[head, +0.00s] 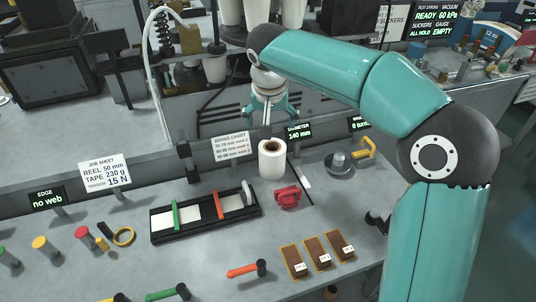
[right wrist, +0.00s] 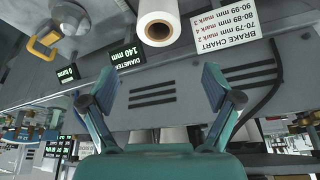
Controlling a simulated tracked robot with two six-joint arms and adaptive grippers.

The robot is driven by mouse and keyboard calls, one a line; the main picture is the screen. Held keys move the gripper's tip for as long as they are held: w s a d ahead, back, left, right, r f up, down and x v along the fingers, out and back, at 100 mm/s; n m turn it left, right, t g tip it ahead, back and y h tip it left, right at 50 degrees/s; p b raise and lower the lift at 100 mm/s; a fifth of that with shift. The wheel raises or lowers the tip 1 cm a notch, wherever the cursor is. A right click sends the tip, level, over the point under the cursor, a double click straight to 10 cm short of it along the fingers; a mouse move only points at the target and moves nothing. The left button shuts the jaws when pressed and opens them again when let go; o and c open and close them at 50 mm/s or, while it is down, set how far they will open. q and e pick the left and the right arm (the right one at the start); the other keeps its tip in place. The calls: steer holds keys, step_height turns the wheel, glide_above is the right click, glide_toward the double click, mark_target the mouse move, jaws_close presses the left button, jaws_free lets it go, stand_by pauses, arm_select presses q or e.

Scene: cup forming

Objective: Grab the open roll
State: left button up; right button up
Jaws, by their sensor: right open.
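The open roll (head: 272,163) is a white roll standing upright on the bench, with a brown core hole in its top. It also shows in the right wrist view (right wrist: 159,14) at the top edge, partly cut off. My right gripper (head: 270,118) is above and behind the roll in the head view, fingers spread. In the right wrist view its fingers (right wrist: 160,78) are wide apart with nothing between them, and the roll lies beyond their tips, apart from them. My left gripper is not in view.
A brake chart sign (head: 231,145) and a diameter display (head: 299,131) stand close to the roll. A red block (head: 287,197) sits in front of it, a black tray (head: 159,232) to the left, and a grey disc (head: 340,170) to the right. Brown blocks (head: 318,252) lie nearer.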

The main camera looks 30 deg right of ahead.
glide_toward(272, 147)
steer(key=f, duration=0.2)
steer(key=shift+s+f, duration=0.3)
steer(key=shift+f, duration=0.1)
steer(key=p+x, duration=0.1)
steer(key=x, duration=0.3)
steer(key=shift+w+d+f+p, duration=0.15)
steer(key=shift+w+p, duration=0.1)
steer(key=shift+p, duration=0.15)
steer(key=shift+w+f, duration=0.15)
steer(key=shift+f, duration=0.2)
steer(key=c, duration=1)
steer(key=shift+r, duration=0.1)
